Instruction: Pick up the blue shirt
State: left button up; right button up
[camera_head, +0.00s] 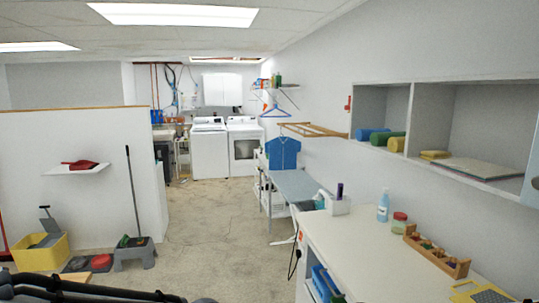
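The blue shirt (284,152) is a flat, short-sleeved shape. It is upright at the far end of the ironing board (297,186), in the middle distance right of centre. Dark links that look like my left arm cross the bottom left corner, far from the shirt. Neither gripper's fingers show.
A white counter (365,262) with a spray bottle (383,206) and wooden rack (436,252) fills the right foreground. A wooden drying rack (316,130) juts from the wall. The middle floor is clear.

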aim_at(282, 150)
jog(key=u, duration=0.3)
jog(key=i, duration=1.25)
jog(key=u, duration=0.7)
jog(key=i, duration=4)
jog(key=z, duration=0.8)
jog(key=i, duration=1.9)
jog(key=z, duration=0.75)
